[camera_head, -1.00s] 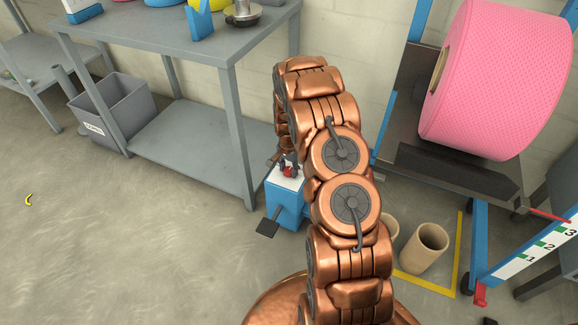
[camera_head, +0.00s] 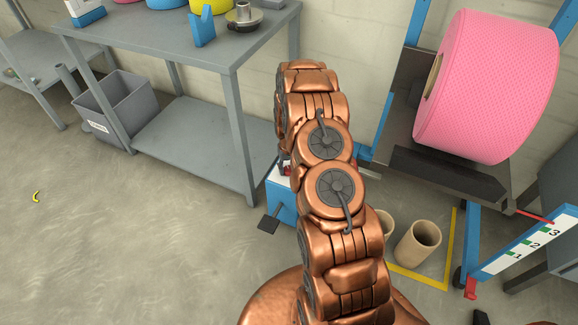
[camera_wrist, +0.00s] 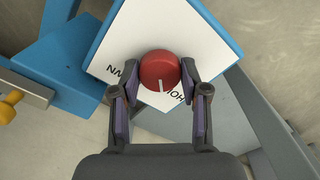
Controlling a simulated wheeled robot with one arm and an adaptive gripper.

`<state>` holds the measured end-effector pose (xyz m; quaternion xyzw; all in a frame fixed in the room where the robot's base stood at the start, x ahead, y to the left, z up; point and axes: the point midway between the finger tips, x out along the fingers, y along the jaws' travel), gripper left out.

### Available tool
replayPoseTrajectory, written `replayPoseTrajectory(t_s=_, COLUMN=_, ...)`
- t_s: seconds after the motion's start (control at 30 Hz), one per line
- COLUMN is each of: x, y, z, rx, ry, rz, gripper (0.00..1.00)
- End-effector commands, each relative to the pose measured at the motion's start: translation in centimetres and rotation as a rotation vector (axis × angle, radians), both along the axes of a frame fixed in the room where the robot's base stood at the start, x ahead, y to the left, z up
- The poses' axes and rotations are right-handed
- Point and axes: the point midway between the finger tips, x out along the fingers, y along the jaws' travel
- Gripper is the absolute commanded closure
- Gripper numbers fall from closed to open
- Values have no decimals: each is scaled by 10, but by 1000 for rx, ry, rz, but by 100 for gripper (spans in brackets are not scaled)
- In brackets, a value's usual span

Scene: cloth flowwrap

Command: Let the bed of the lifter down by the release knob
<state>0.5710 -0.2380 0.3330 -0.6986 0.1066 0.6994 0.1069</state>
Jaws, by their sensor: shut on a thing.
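The red release knob (camera_wrist: 160,70) is round with a white pointer line, on a white label plate (camera_wrist: 119,49) with a blue edge. My gripper (camera_wrist: 160,75) has one finger on each side of the knob and is shut on it. The pointer line points toward my gripper, near the partly covered label lettering. In the head view my arm hides most of the blue pump box (camera_head: 281,205) and the knob. The lifter's bed (camera_head: 397,130) is a dark cradle with a big pink roll (camera_head: 485,90) on it, at the right.
A grey workbench (camera_head: 235,50) stands behind and left of the pump box. Cardboard tubes (camera_head: 418,243) stand on the floor by a yellow line. A scale board (camera_head: 530,245) with numbers is at the lower right. The floor at left is mostly clear.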

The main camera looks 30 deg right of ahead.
Motion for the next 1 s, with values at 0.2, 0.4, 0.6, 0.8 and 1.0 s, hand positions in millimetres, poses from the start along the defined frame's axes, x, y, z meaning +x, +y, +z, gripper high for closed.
replayPoseTrajectory(t_s=0.2, x=3, y=0, z=1, rx=-2, ry=-7, rz=143, gripper=90)
replayPoseTrajectory(t_s=0.4, x=3, y=0, z=1, rx=-3, ry=-7, rz=228, gripper=90)
replayPoseTrajectory(t_s=0.6, x=3, y=0, z=1, rx=-4, ry=-6, rz=267, gripper=90)
replayPoseTrajectory(t_s=0.8, x=3, y=0, z=1, rx=-4, ry=-7, rz=275, gripper=90)
replayPoseTrajectory(t_s=1.0, x=3, y=0, z=1, rx=-4, ry=-7, rz=274, gripper=90)
